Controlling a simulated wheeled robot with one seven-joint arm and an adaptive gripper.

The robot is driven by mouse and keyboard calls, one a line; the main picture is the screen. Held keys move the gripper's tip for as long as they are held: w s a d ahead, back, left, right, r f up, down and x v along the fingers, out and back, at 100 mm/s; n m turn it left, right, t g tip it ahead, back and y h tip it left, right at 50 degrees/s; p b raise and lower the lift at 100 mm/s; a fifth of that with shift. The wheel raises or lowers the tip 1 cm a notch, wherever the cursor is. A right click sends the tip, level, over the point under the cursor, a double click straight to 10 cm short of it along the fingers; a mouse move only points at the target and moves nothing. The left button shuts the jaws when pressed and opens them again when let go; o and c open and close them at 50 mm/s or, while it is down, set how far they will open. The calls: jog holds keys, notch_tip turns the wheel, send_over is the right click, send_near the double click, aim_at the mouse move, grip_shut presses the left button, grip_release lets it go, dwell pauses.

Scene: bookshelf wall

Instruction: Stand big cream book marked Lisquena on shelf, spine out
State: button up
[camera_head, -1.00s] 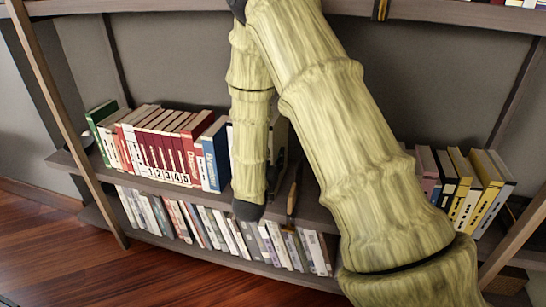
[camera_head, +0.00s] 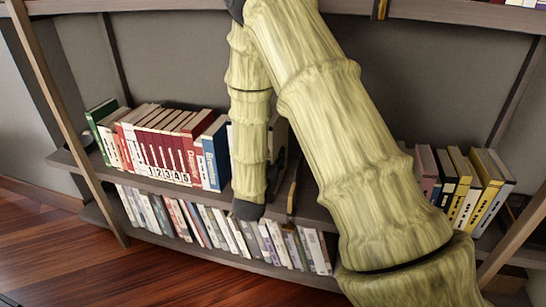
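My arm hangs down in front of the shelf. Its dark wrist end is near the front edge of the middle shelf (camera_head: 312,213). Dark parts of my gripper (camera_head: 284,178) show just right of the forearm; the fingertips are not clear, so I cannot tell whether it is open or shut. A pale, cream-grey upright surface (camera_head: 279,138) shows behind the forearm. It may be the big cream book, but no Lisquena marking can be read and most of it is hidden.
A row of red, white and blue books (camera_head: 165,145), several numbered, stands left of my forearm. Yellow, black and white books (camera_head: 470,185) lean at the right. A row of paler books (camera_head: 220,225) fills the lower shelf. My arm hides much of the space between.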

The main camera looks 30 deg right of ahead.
jog(key=o, duration=0.4)
jog(key=shift+r, duration=0.15)
jog(key=v, duration=1.2)
